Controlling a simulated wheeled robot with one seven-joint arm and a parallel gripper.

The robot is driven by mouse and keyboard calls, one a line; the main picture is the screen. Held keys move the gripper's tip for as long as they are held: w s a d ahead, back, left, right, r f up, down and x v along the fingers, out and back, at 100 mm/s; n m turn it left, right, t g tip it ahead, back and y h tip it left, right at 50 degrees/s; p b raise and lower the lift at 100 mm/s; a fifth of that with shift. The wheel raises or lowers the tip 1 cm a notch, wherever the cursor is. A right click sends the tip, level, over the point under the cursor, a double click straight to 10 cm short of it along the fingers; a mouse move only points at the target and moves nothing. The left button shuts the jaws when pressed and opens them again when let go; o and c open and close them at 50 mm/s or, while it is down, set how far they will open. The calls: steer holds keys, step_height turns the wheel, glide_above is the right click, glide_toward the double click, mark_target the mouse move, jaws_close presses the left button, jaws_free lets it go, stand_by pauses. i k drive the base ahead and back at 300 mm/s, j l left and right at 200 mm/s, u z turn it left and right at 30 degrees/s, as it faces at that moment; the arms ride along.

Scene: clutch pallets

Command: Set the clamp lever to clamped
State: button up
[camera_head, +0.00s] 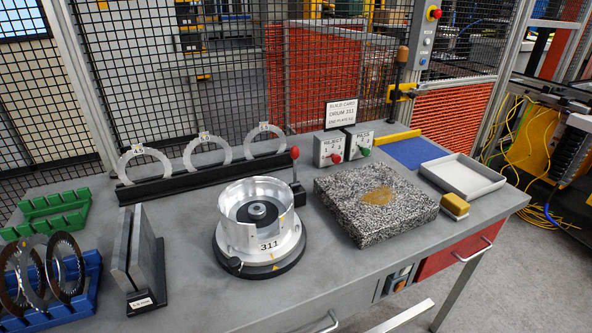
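The clamp lever (296,173) is a dark upright rod with a red ball knob on top. It stands just behind and to the right of the silver drum (262,228), which is marked 311. The lever looks close to vertical; I cannot tell from this view whether that is its clamped or released position. The drum sits on a round dark base (262,269) on the grey workbench, with a dark hub inside it. My gripper is not in view.
A speckled stone block (376,229) lies right of the drum. A rack with several pale rings (207,152) stands behind, a dark plate stand (133,262) and a blue rack (85,290) at left. REJECT (331,148) and PASS boxes and a white tray (462,180) are behind right.

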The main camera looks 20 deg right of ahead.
mark_target(295, 150)
steer(key=i+l+z, duration=0.1)
steer(key=l+z, duration=0.25)
steer(key=i+l+z, duration=0.15)
steer(key=z, duration=0.2)
steer(key=i+l+z, duration=0.15)
steer(key=l+z, duration=0.2)
